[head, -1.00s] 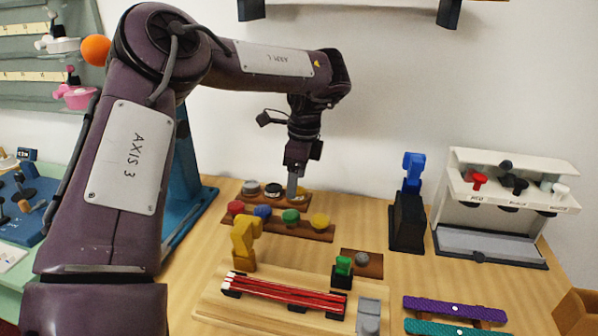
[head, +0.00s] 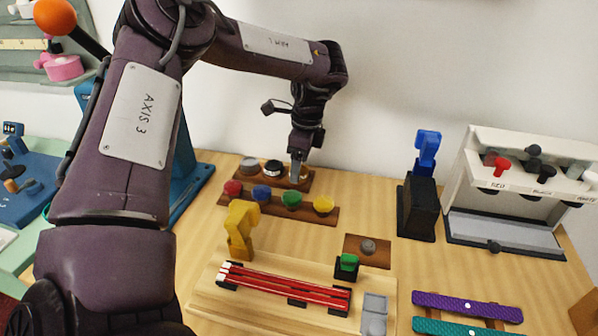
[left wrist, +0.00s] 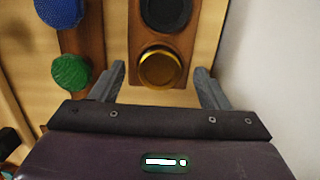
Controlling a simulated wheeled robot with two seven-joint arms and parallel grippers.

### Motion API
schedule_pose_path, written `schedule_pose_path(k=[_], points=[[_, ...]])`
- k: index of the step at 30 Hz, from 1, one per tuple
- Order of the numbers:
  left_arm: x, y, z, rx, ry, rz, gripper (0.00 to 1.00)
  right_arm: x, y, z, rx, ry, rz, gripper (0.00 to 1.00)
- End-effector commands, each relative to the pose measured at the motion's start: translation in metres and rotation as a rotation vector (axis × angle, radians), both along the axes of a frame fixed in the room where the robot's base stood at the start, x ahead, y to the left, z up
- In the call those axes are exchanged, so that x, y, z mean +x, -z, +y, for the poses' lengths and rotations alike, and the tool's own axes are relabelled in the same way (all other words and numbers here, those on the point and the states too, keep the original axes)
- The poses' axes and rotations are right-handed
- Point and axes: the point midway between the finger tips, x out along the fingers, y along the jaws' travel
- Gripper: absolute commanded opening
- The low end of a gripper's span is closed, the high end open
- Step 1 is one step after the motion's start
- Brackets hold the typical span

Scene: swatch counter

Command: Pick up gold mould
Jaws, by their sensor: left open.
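The gold mould (left wrist: 160,67) is a round gold piece at the end of a brown wooden rack, seen in the left wrist view. My left gripper (left wrist: 163,85) is open, with one finger on each side of the rack's end and the gold mould between and just ahead of them. In the head view my left gripper (head: 297,170) points down at the right end of the back rack (head: 262,181), where it hides most of the gold mould. A grey mould (head: 249,163) and a dark one (head: 273,167) sit to its left. My right gripper is not in view.
A front rack (head: 262,208) holds red, blue, green and yellow knobs close by. A yellow upright piece (head: 241,228) stands before it. A black holder with a blue top (head: 417,208) and a white dispenser (head: 515,190) stand right. A white wall rises behind.

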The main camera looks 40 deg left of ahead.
Motion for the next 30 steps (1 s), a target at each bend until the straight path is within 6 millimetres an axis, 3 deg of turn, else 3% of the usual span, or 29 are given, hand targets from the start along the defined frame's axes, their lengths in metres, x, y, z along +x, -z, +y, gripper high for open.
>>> schedule_pose_path(k=[9, 22, 30], points=[[-0.0002, 0.0073, 0.0002, 0.0, 0.0, -0.001, 0.69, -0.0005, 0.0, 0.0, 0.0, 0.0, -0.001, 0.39], [-0.0002, 0.0069, 0.0003, 0.0, 0.001, -0.001, 0.15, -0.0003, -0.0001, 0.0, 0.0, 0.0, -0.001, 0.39], [0.0007, 0.0025, 0.0003, 0.0, 0.001, -0.004, 0.15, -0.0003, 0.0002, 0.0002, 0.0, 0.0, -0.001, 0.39]])
